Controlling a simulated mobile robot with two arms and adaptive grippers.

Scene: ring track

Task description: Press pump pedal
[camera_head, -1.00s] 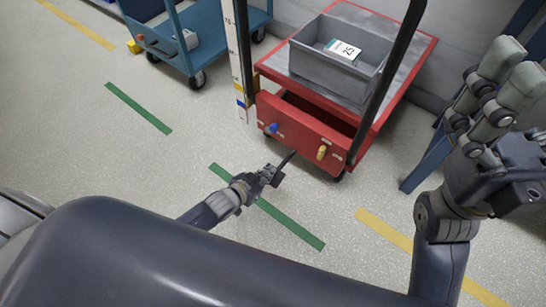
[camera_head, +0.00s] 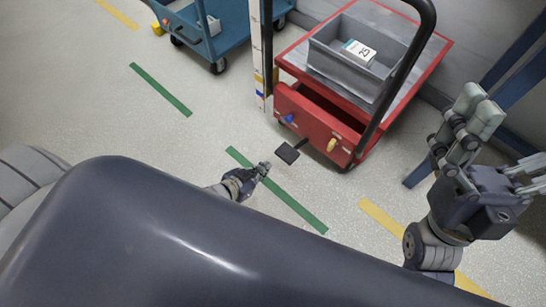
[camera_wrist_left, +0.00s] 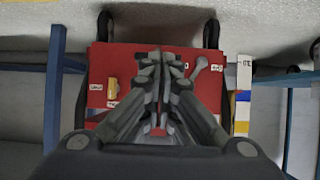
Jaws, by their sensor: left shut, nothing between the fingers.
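The pump pedal (camera_head: 288,153) is a small black pad on a short dark arm, low in front of the red cart (camera_head: 314,122) in the head view. My left gripper (camera_head: 266,167) is just short of the pedal, on its near left side, with a small gap in the picture. Its fingers are together and empty. In the left wrist view the shut fingers (camera_wrist_left: 158,62) point at the red cart front (camera_wrist_left: 98,70); I cannot make out the pedal there.
The cart carries a grey bin (camera_head: 350,65) with a white box labelled 25 (camera_head: 358,52). A blue knob (camera_head: 288,118) and a yellow knob (camera_head: 332,145) sit on its front. A measuring post (camera_head: 259,60) stands at its left. A blue cart (camera_head: 210,38) is behind; the left floor is clear.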

